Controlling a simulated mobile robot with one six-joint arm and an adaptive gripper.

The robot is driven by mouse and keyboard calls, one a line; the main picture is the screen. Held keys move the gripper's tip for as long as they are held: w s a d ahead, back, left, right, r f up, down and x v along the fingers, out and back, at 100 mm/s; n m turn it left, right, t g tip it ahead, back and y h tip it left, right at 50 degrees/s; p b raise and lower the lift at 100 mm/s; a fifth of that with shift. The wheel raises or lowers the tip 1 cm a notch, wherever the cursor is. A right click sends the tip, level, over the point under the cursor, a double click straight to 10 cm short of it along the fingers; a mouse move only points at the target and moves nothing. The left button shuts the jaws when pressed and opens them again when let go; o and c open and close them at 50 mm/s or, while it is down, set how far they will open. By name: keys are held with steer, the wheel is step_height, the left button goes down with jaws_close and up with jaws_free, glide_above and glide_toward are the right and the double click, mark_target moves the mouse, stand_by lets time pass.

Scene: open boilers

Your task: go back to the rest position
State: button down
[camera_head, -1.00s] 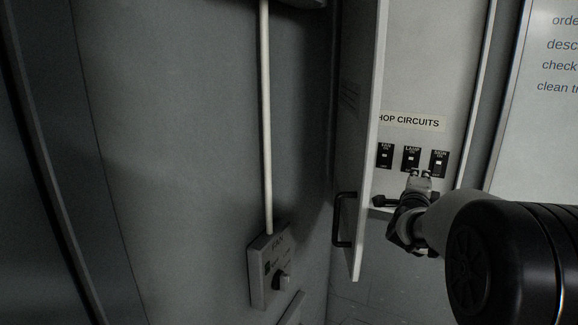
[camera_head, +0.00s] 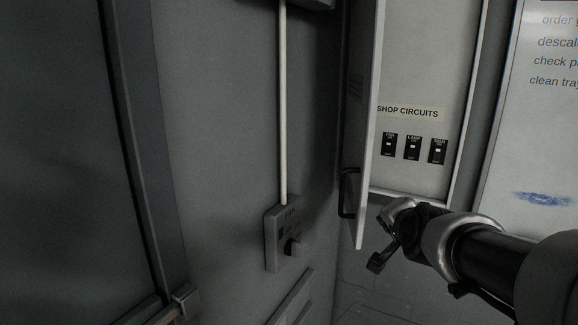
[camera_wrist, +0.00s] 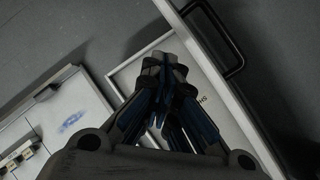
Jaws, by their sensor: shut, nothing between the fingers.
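My gripper (camera_head: 379,262) is at the lower right in the head view, below the open circuit cabinet (camera_head: 421,63) and apart from it. In the wrist view my gripper (camera_wrist: 164,62) has its fingers closed together, with nothing between them. The cabinet holds a row of three black switches (camera_head: 413,147) under a "SHOP CIRCUITS" label (camera_head: 408,112). Part of the cabinet's inside and label also shows in the wrist view, behind the fingers.
The cabinet door (camera_head: 368,120) stands open with a black handle (camera_head: 348,192) close to my gripper. A whiteboard (camera_head: 545,130) is on the right. The tiled floor below looks clear.

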steer(key=s+a+f+n+g, duration=0.2)
steer(key=s+f+n, duration=0.2)
steer(key=s, duration=0.6)
steer(key=s+a+f+n+g+y+b, duration=0.1)
steer(key=s+a+f+n+g, duration=0.1)
steer(key=s+f, duration=0.4)
steer(key=s+a+f+n+g+b, duration=0.1)
steer(key=s+a+f+n+g, duration=0.2)
steer(key=s, duration=1.3)
step_height(320, 180, down, 2)
steer(key=n+g, duration=0.1)
steer(key=n, duration=0.2)
steer(key=shift+f+y, duration=0.2)
steer(key=shift+y, duration=0.2)
